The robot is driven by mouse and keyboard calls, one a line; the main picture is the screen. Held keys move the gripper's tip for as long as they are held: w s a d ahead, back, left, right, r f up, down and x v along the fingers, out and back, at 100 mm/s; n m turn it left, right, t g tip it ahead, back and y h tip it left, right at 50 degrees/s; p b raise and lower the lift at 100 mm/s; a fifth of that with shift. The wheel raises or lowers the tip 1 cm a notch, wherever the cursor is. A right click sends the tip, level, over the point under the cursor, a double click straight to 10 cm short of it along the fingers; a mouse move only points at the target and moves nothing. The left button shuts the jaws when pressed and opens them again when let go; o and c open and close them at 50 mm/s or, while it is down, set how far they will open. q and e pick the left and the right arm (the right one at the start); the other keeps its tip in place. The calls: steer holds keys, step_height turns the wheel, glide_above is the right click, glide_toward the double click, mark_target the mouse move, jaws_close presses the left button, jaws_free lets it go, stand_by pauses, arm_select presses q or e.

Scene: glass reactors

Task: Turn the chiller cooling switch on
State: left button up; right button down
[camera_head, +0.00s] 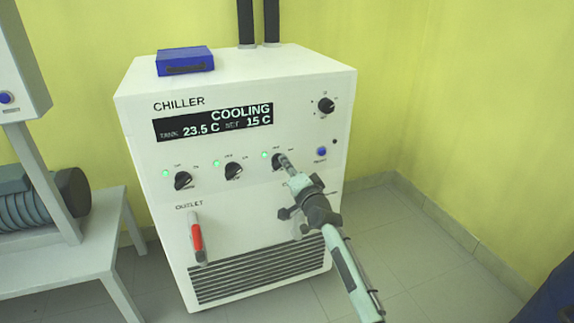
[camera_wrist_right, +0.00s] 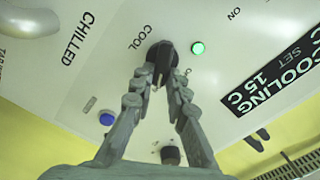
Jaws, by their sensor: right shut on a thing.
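The white chiller (camera_head: 225,210) stands against the yellow wall. Its display (camera_head: 212,122) reads COOLING, 23.5 C and SET 15 C. Three black rotary switches sit in a row below it, each with a lit green lamp. The rightmost is the cooling switch (camera_head: 277,161), marked COOL in the wrist view (camera_wrist_right: 160,52), with its green lamp (camera_wrist_right: 198,48) beside it. My right gripper (camera_head: 286,163) is at this switch. In the wrist view its two fingers (camera_wrist_right: 156,76) are shut on the black knob, one on each side. My left gripper is not in view.
The chiller front also has a left switch (camera_head: 183,181), a middle switch (camera_head: 233,171), an upper-right knob (camera_head: 326,105), a blue button (camera_head: 321,152) and a red outlet handle (camera_head: 197,238). A blue box (camera_head: 185,61) lies on top. Floor to the right is free.

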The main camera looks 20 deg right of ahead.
steer(key=c, duration=1.5)
jaws_free()
steer(key=s, duration=1.2)
steer(key=shift+d, duration=0.2)
